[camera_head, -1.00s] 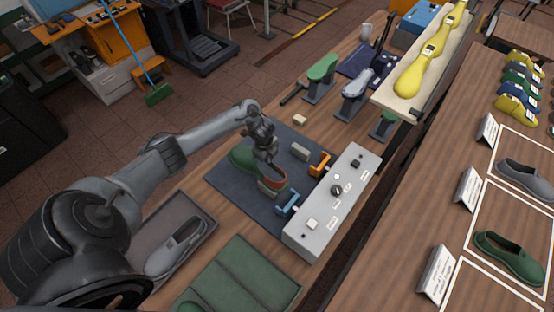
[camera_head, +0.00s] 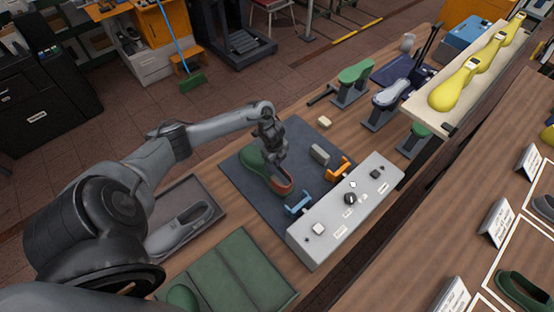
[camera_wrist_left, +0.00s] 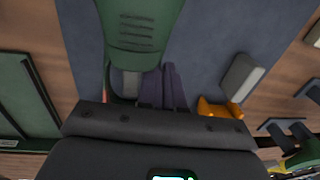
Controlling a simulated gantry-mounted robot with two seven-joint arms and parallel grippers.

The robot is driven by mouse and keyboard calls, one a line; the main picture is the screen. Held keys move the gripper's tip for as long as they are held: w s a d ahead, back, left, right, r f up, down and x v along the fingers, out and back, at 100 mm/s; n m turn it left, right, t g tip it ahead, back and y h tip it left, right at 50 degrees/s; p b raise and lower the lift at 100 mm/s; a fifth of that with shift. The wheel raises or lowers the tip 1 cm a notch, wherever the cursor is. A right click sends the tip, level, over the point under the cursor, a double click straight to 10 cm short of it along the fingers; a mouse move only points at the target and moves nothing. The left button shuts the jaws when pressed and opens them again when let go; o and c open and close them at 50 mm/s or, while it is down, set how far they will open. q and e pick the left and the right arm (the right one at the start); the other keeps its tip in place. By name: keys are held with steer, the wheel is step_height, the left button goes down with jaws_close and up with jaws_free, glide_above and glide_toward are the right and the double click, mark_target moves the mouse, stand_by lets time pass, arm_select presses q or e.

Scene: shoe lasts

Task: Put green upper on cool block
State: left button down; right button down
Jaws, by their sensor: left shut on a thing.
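The green upper (camera_head: 252,167), a shoe with a reddish-brown opening, is above or on the dark blue mat (camera_head: 233,178), heel toward the blue bracket (camera_head: 299,204). My left gripper (camera_head: 280,180) is shut on it near the opening. In the left wrist view the green upper (camera_wrist_left: 140,25) is at top centre, beside the dark fingers (camera_wrist_left: 163,88). The block by the blue bracket, which I take as the cool block, is hidden by the upper in the head view. I cannot tell whether they touch. My right gripper is not in view.
A second grey block (camera_head: 319,154) stands by the orange bracket (camera_head: 340,168). The grey control box (camera_head: 345,215) borders the mat. A tray (camera_head: 214,206) with a grey shoe and a green padded mat (camera_head: 240,268) lie in front. Green and grey lasts stand behind.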

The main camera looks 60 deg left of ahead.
arm_select(q)
steer(key=shift+f+b, duration=1.1)
steer(key=shift+f, duration=0.45)
steer(key=shift+f+b, duration=1.1)
steer(key=shift+f, duration=0.4)
steer(key=shift+f, duration=0.2)
steer(key=c, duration=1.5)
jaws_free()
steer(key=shift+c, duration=0.2)
steer(key=o, duration=0.3)
steer(key=shift+w, duration=0.15)
